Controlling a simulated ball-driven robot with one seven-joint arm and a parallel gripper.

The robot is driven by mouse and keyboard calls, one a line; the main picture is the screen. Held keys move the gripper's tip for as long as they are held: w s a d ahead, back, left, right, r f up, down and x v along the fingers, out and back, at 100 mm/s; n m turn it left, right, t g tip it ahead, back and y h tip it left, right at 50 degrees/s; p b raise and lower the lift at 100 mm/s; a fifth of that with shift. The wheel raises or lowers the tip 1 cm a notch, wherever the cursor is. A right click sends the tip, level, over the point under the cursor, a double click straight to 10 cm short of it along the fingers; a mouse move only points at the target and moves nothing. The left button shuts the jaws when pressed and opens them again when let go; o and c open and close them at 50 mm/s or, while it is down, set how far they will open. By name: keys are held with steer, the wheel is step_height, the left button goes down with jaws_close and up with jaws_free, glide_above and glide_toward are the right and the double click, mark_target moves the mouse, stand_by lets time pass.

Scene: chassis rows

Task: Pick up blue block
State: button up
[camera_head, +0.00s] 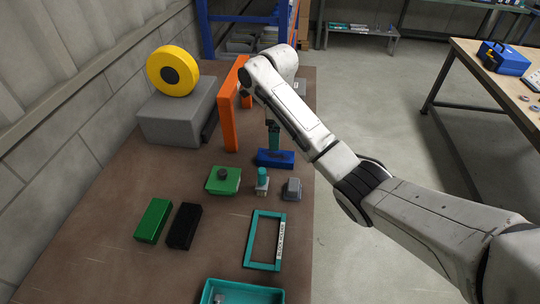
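The blue block (266,160) lies on the brown table, right of centre, near the table's right edge. My white arm reaches in from the lower right and bends down over the table. My gripper (274,148) points down just above the blue block, or touches its top; I cannot tell which. The fingers look dark teal and narrow from here. Whether they are open or shut does not show.
An orange frame (231,110) stands behind the block. A green block (223,180), a teal-topped peg (262,180) and a grey piece (292,189) sit in front. A teal frame (250,240) and teal tray (205,291) lie nearer. A grey box (175,120) stands left.

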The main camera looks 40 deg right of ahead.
mark_target(276, 155)
step_height(276, 155, down, 2)
steer(key=shift+b, duration=0.4)
steer(key=shift+w+d+f+p, duration=0.15)
steer(key=shift+f+p, duration=0.1)
steer(key=shift+f, duration=1.7)
steer(key=shift+w+d+f+p, duration=0.15)
steer(key=shift+f+p, duration=0.1)
steer(key=shift+f, duration=1.7)
steer(key=shift+c, duration=0.4)
steer(key=shift+r, duration=0.1)
steer(key=c, duration=1.5)
